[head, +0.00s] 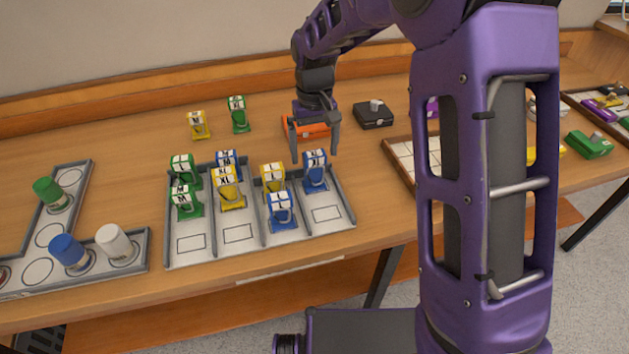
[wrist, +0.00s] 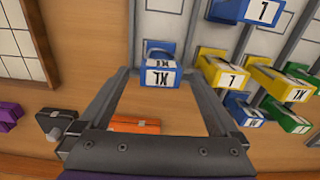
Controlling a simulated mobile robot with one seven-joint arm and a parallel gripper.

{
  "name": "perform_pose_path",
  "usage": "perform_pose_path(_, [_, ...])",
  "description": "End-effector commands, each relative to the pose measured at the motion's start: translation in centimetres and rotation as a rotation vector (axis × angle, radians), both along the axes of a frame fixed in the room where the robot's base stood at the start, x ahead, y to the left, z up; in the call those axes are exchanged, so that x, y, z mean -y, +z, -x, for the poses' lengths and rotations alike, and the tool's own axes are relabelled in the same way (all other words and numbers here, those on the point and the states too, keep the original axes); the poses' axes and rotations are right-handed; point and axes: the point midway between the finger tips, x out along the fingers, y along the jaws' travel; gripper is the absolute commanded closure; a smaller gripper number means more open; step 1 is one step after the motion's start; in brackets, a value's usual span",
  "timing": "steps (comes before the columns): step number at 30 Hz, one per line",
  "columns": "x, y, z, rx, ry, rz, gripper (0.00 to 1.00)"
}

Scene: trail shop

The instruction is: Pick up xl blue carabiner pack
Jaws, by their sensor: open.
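A blue carabiner pack (head: 316,172) stands at the back of the rightmost lane of the grey divided tray (head: 350,212). In the wrist view this blue pack (wrist: 160,77) shows an XL label, upside down, between the ends of my fingers. My gripper (head: 315,153) is open and empty above and around the pack's top in the head view; I cannot tell whether a finger touches it. My gripper (wrist: 158,76) points toward the pack in the wrist view. Other blue packs stand at the front of the lane to its left (head: 281,211) and farther left (head: 228,160).
Yellow packs (head: 228,188) and green packs (head: 184,203) share the tray. Loose yellow (head: 199,126) and green (head: 238,115) packs stand behind it. An orange case (head: 305,128) and black case (head: 373,116) lie behind my gripper. The rightmost lane's front is free.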

Motion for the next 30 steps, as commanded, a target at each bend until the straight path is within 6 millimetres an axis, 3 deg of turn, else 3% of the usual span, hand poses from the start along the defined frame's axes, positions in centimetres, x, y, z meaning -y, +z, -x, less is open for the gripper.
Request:
perform_pose_path(7, [0.0,-1.6,0.1,-0.002,0.000,0.001,0.03])
perform_pose_path(15, [0.0,-5.4,0.2,-0.001,-0.001,0.000,0.03])
perform_pose_path(22, [0.0,-5.6,0.2,0.001,-0.001,0.000,0.03])
perform_pose_path(23, [0.0,-5.6,0.2,0.001,-0.001,0.000,0.04])
perform_pose_path(30, [0.0,-5.6,0.2,0.001,-0.001,0.000,0.47])
